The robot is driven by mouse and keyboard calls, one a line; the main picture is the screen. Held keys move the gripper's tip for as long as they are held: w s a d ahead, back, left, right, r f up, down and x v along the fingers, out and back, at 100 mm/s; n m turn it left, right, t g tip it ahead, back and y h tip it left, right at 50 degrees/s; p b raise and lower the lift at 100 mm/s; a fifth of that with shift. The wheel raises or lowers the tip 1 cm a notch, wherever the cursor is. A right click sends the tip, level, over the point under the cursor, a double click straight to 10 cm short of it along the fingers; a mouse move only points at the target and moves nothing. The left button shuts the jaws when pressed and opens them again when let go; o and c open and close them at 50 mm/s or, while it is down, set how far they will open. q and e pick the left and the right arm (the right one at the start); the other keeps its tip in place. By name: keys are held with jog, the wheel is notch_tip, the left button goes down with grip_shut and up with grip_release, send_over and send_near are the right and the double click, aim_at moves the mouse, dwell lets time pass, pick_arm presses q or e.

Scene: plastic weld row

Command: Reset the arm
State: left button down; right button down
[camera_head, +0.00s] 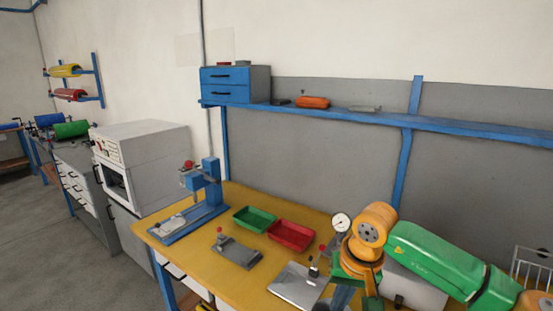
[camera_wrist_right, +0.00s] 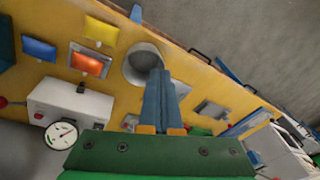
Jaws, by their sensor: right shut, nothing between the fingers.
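My right arm (camera_head: 430,248), green and orange, comes in from the right in the head view and bends down over the yellow bench (camera_head: 190,244). Its gripper (camera_head: 340,299) points down at the bottom edge of the view, partly cut off. In the right wrist view the two blue fingers of the gripper (camera_wrist_right: 161,74) lie together, shut and empty. Their tips overlap a grey round container (camera_wrist_right: 139,61) in the picture; I cannot tell the distance. My left gripper is in neither view.
A dial gauge (camera_head: 341,222) stands close to my right arm. A green tray (camera_head: 254,220), a red tray (camera_head: 290,235) and a blue press (camera_head: 208,187) are on the bench. A blue shelf (camera_head: 463,126) runs above. A white oven (camera_head: 152,160) stands left.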

jog(key=a+f+m+y, duration=0.3)
jog(key=a+m+y, duration=0.3)
jog(key=a+m, duration=0.2)
jog(key=a+f+m+y, duration=0.2)
jog(key=a+m+y, duration=0.5)
jog(key=a+m, duration=0.15)
jog(key=w+d+f+m+t+h, duration=0.25)
jog(key=d+f+m+t, duration=0.4)
jog(key=m, duration=0.75)
jog(key=w+d+f+m+t+h, duration=0.1)
jog(key=d+f+m+t+h, duration=0.25)
jog(key=f+m, duration=0.85)
jog(key=s+d+f+m+g+h, duration=0.25)
jog(key=s+d+f+m, duration=0.25)
jog(key=s+f+m, duration=0.3)
jog(key=s+d+f+m+g+h, duration=0.1)
jog(key=s+d+f+m+h, duration=0.35)
jog(key=s+f+m, duration=0.35)
jog(key=s+d+f+m+g, duration=0.1)
jog(key=s+f+m+g, duration=0.1)
jog(key=s, duration=0.6)
jog(key=s+d+f+m+g, duration=0.2)
jog(key=s+m+g, duration=0.1)
jog(key=s, duration=0.5)
jog(key=s+d+f+m+g+h, duration=0.1)
jog(key=s+f+m+g, duration=0.1)
jog(key=s, duration=0.5)
jog(key=shift+s+d+f+m, duration=0.15)
jog(key=shift+s+f+m, duration=0.35)
jog(key=shift+m, duration=0.75)
